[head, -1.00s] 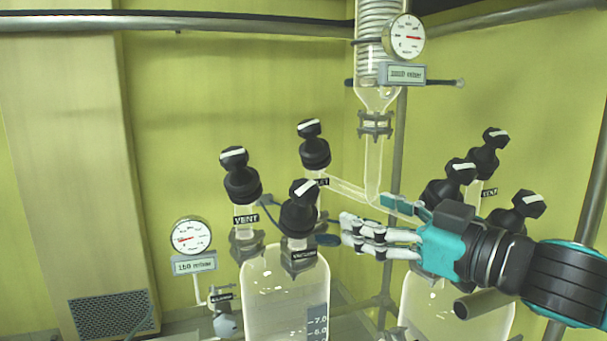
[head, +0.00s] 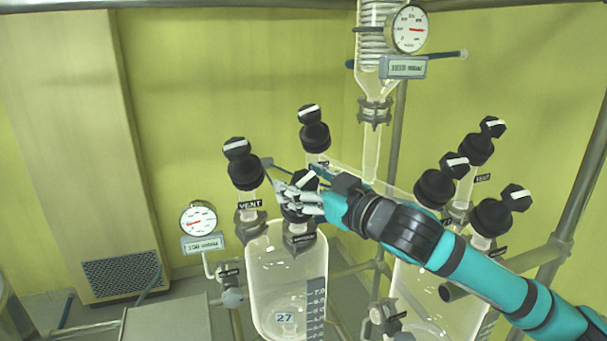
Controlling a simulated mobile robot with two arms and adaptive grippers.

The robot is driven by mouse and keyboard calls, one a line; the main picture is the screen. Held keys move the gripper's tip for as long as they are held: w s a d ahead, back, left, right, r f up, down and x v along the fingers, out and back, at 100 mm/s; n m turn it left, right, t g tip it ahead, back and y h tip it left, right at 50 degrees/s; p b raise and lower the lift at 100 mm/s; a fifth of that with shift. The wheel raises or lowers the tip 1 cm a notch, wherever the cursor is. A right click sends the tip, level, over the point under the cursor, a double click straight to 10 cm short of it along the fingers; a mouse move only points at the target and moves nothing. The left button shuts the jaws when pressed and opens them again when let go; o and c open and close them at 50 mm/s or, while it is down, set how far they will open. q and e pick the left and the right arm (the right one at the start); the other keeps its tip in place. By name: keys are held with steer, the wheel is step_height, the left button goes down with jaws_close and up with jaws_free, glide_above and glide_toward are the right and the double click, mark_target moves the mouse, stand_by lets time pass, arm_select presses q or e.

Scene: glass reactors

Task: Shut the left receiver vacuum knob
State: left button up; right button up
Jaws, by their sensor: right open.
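The left receiver (head: 285,265) is a clear glass vessel with a scale and a "27" tag. Its vacuum knob (head: 305,181) is black with a white bar on top, on the front right neck, and is partly hidden by my right gripper. The bar looks slanted. My right gripper (head: 283,198) comes in from the right, with its pale fingers open at the knob's left and front. I cannot tell whether they touch it. My left gripper is not in view.
The black vent knob (head: 243,165) stands close left of my fingers, and another black knob (head: 313,130) stands behind. A gauge (head: 198,220) is at the left. The right receiver (head: 425,300) with several knobs stands below my right arm. A glass column (head: 375,75) hangs above.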

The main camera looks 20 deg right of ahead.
steer(key=c, duration=1.2)
steer(key=shift+f+m+t+h+b, duration=0.15)
steer(key=shift+m+t+h+b, duration=0.2)
steer(key=shift+m+b, duration=0.25)
steer(key=shift+a+m+t+h+b, duration=0.1)
steer(key=shift+m+t+h+b, duration=0.3)
steer(key=shift+m+h, duration=0.55)
steer(key=m+h, duration=0.2)
steer(key=shift+m+h+b, duration=0.3)
steer(key=shift+m+h, duration=0.05)
steer(key=shift+h, duration=0.05)
steer(key=shift+m+t+h, duration=0.25)
steer(key=shift+m+h, duration=1.05)
steer(key=shift+d, duration=0.2)
